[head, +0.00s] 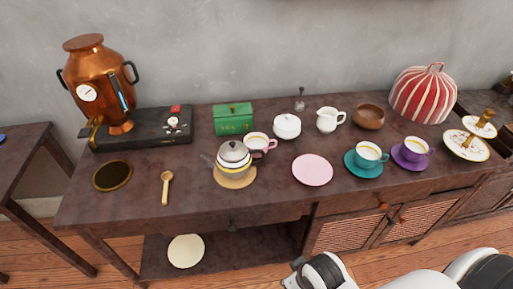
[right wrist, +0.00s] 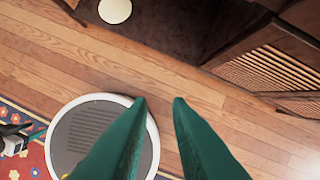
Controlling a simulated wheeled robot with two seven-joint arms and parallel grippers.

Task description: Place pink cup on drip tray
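The pink cup (head: 256,141), white inside with a pink handle, stands on the table just behind the teapot, in front of the green box. The teapot partly hides it. A round dark tray with a gold rim (head: 113,176), which looks like the drip tray, lies empty at the table's left, in front of the copper urn. In the right wrist view my right gripper (right wrist: 160,101) has two green fingers apart with nothing between them, above the floor. My right arm shows at the bottom right of the head view, in front of the table.
A grey teapot (head: 233,155) on a tan mat, a wooden spoon (head: 167,187) and an empty pink saucer (head: 312,170) lie near the front. The copper urn (head: 100,85) stands at back left. Teal (head: 369,154) and purple (head: 412,151) cups stand right.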

